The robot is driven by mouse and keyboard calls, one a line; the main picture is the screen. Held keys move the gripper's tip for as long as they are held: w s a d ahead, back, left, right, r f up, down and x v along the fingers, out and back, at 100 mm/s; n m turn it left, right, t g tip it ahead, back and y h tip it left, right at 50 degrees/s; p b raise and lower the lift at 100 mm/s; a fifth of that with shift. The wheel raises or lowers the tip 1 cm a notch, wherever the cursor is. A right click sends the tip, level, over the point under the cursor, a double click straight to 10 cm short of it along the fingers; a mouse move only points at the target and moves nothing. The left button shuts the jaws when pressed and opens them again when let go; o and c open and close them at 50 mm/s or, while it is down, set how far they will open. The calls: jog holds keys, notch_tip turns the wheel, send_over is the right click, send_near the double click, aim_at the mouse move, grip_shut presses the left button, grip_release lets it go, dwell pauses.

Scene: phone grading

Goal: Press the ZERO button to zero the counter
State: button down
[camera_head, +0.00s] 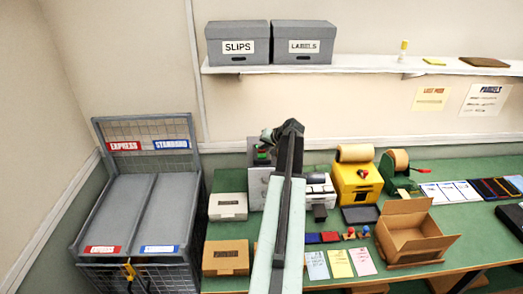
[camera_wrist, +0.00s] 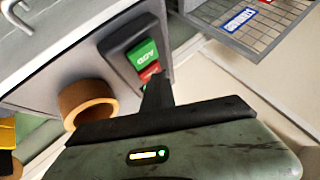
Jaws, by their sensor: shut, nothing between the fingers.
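The counter is a grey machine (camera_head: 256,188) on the green table, partly hidden behind my arm. In the wrist view, its dark button panel (camera_wrist: 119,42) carries a green ADD button (camera_wrist: 142,54) and a red button (camera_wrist: 150,71) beside it. The red button's lettering is mostly hidden and I cannot read it. My gripper (camera_wrist: 156,84) is shut and empty, with its dark fingertips at the red button. I cannot tell whether they touch it. In the head view, my gripper (camera_head: 268,136) is small, just above the panel.
A brown ring (camera_wrist: 86,101) sits on the machine's side near my gripper. A yellow machine (camera_head: 357,182) and an open cardboard box (camera_head: 412,242) stand to the right on the table. A wire cart (camera_head: 145,125) with EXPRESS and STANDARD signs stands at the left.

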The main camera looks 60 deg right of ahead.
aim_at(263, 151)
jog(key=shift+r+p, duration=0.8)
notch_tip(263, 151, up, 5)
jog(key=p, duration=0.5)
dwell(0.5)
